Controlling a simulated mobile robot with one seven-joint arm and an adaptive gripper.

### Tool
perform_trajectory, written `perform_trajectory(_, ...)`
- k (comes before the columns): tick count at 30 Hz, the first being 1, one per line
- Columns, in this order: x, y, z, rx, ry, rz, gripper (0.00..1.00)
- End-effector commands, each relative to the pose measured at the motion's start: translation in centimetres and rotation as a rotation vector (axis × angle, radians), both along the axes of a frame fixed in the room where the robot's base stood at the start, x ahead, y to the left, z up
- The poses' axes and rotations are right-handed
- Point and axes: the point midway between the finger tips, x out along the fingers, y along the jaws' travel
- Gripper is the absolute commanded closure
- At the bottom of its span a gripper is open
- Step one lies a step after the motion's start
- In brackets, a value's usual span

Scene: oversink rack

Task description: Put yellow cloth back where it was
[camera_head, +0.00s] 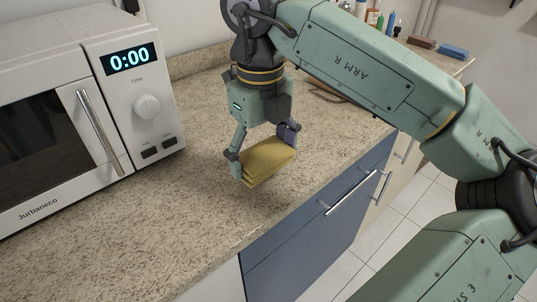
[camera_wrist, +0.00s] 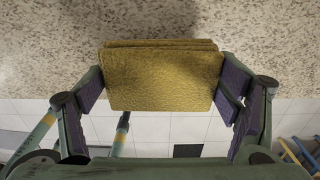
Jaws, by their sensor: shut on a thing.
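The yellow cloth (camera_head: 266,161) is a folded, layered rectangle. My gripper (camera_head: 262,152) is shut on it, with one finger at each of its two short ends. The cloth is over the speckled countertop near its front edge; I cannot tell whether it touches the counter. In the wrist view the cloth (camera_wrist: 162,76) lies between the purple-padded fingers of my gripper (camera_wrist: 163,88), with counter above it and floor tiles below.
A white microwave (camera_head: 70,100) stands at the left on the countertop (camera_head: 150,215). Blue drawers (camera_head: 315,215) with metal handles are below the edge. Several bottles, a brown block (camera_head: 421,42) and a blue block (camera_head: 453,51) sit at the far end. Counter left of the cloth is clear.

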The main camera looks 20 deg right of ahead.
Motion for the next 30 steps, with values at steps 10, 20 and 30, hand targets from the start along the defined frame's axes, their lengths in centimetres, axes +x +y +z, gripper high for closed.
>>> perform_trajectory(10,2.3,-2.0,-0.2,0.001,-0.001,0.000,0.40)
perform_trajectory(20,2.2,-1.9,-3.8,-0.001,-0.001,0.001,0.40)
perform_trajectory(30,2.2,-1.9,-4.1,-0.001,-0.001,0.001,0.13)
